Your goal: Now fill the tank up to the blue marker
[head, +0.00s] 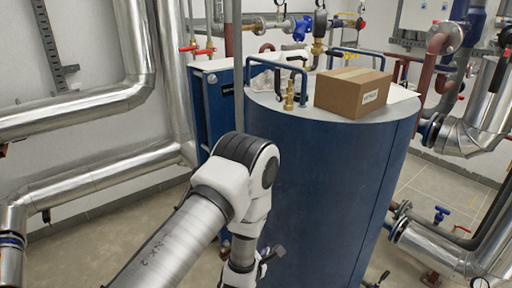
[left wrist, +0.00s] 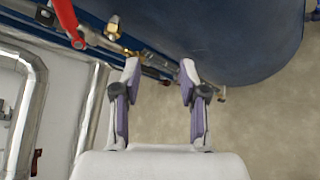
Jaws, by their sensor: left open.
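The blue tank (head: 325,190) is a tall cylinder with a pale top, right of centre in the head view. Its blue wall (left wrist: 235,40) also fills the top right of the left wrist view. My left gripper (left wrist: 160,68) is open, its two fingers apart. Small brass and dark fittings (left wrist: 150,66) show near and beyond the fingertips; I cannot tell whether they touch. A red lever (left wrist: 67,20) by brass fittings lies at upper left there. In the head view my left gripper is low beside the tank, partly hidden by my arm. I cannot make out a level marker. My right gripper is not visible.
A cardboard box (head: 352,92) and a brass fitting (head: 289,95) stand on the tank top. Silver pipes (head: 85,110) run along the left wall. Some floor (head: 425,180) is clear at right.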

